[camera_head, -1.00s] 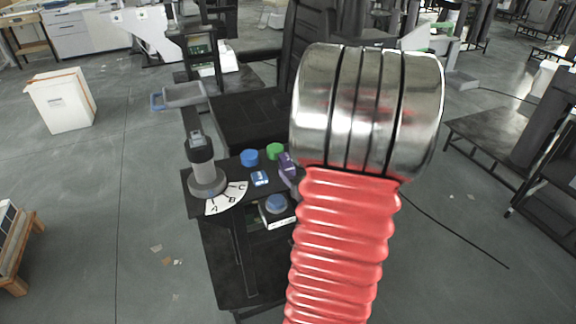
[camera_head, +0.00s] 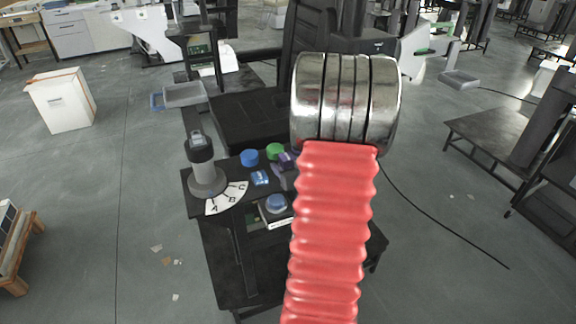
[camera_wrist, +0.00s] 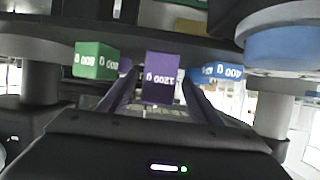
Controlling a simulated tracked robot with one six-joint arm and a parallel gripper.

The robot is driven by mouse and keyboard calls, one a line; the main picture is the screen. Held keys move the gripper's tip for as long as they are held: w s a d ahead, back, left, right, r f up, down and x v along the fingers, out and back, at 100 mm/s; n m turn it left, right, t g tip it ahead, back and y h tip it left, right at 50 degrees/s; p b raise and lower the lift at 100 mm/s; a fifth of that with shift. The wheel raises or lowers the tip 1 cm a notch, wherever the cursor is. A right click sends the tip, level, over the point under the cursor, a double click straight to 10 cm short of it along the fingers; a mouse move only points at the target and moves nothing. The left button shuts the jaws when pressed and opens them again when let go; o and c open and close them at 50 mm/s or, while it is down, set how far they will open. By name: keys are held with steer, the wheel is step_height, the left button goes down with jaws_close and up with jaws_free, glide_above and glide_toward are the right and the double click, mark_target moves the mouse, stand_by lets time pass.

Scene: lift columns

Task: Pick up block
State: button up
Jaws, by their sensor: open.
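Three labelled blocks show in the wrist view, their lettering upside down. A purple block (camera_wrist: 161,78) reads 1200 g and stands in the middle, in line with the space between the fingers. A green block (camera_wrist: 95,61) reads 800 g on the left, and a blue block (camera_wrist: 221,71) reads 400 g on the right. My gripper (camera_wrist: 157,86) is open, its fingers on either side of the purple block's outline; I cannot tell whether they touch it. In the head view the purple block (camera_head: 287,160) is partly hidden behind my arm, near the green block (camera_head: 275,151) and blue block (camera_head: 261,178).
The black table (camera_head: 225,262) holds a grey post with a lettered dial (camera_head: 226,199) at its left and a blue round button (camera_head: 276,203) in front. A black column (camera_head: 310,40) rises behind. A white box (camera_head: 60,100) stands on the open floor at left.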

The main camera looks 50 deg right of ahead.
steer(key=shift+x, duration=2.6)
steer(key=shift+d, duration=0.1)
steer(key=shift+c, duration=0.5)
steer(key=shift+s, duration=0.1)
jaws_close()
steer(key=shift+r, duration=0.15)
